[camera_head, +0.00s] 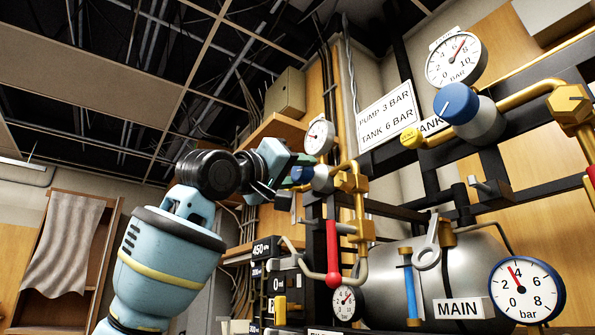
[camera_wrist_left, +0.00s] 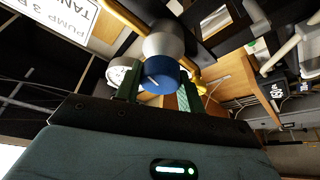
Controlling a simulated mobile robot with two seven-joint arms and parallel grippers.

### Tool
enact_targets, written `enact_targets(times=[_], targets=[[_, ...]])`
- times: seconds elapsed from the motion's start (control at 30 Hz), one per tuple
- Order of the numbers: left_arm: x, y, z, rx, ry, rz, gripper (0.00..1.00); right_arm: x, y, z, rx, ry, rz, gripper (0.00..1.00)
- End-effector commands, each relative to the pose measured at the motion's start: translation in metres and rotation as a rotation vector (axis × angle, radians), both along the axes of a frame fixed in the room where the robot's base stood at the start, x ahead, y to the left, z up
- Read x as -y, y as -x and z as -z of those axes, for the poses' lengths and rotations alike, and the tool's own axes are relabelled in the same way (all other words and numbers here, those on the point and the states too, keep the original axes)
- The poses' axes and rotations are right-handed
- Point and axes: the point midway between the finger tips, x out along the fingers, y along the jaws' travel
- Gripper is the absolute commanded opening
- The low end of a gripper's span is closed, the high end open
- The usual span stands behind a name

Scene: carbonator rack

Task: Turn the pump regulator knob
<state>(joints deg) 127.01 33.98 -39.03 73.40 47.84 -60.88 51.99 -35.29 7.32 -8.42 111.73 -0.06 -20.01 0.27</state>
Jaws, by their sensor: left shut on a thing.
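The pump regulator has a blue knob (camera_head: 302,174) on a grey body, left of the brass fittings in the head view. In the left wrist view the same blue knob (camera_wrist_left: 160,76), with a white mark on its face, sits between two green fingers. My left gripper (camera_head: 294,163) reaches it from the left and is shut on it. A small round gauge (camera_head: 320,137) stands just above the knob; its number is too small to read. A sign (camera_head: 388,115) reads PUMP 3 BAR, TANK 6 BAR. My right gripper is not in view.
A second blue knob (camera_head: 455,103) sits under the large gauge (camera_head: 466,60) at upper right. Brass pipes (camera_head: 359,205), a red lever (camera_head: 332,255) and black rack bars (camera_head: 395,208) lie close to the right. A steel tank (camera_head: 395,270) is below. Left of my arm is open room.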

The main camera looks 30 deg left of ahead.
Motion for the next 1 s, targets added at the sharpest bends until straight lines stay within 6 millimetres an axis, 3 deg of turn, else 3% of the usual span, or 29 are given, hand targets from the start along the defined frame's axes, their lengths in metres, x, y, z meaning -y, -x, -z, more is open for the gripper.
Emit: enact_targets(times=[0.33, 0.37, 0.5, 0.83, 1.0], targets=[[0.0, -0.001, 0.001, 0.003, -0.009, 0.001, 0.16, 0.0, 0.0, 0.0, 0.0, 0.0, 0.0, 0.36], [0.0, -0.001, 0.001, 0.003, -0.009, 0.001, 0.41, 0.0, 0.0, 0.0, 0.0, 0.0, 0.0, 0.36], [0.0, -0.001, 0.001, 0.003, -0.009, 0.0, 0.6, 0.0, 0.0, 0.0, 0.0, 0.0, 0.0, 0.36], [-0.001, 0.001, 0.001, 0.003, -0.009, -0.001, 0.6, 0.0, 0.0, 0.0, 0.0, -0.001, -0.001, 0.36], [-0.003, 0.012, 0.006, 0.003, -0.01, 0.0, 0.6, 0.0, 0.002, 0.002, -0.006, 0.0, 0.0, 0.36]])
